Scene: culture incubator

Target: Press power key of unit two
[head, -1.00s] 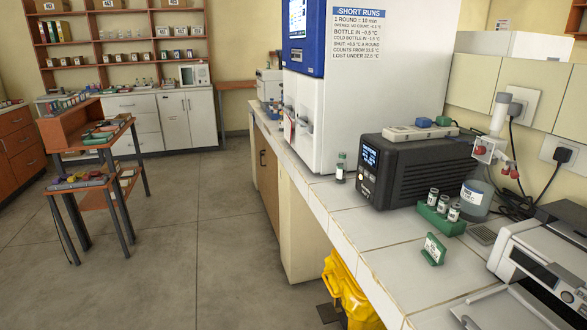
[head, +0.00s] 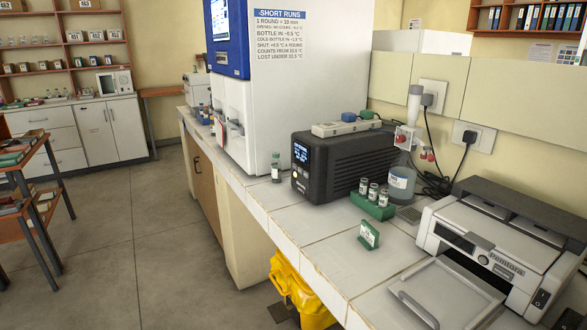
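A tall white incubator cabinet (head: 310,100) with a blue upper front and a screen (head: 219,15) stands on the tiled bench. A black box unit (head: 350,162) with a small lit display (head: 300,153) stands to its right. I cannot read a "two" label on either, and no power key can be made out clearly. Neither of my grippers is in view.
A small vial (head: 275,170) stands by the black unit. A yellow bin (head: 300,297) is below. Open floor lies left.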

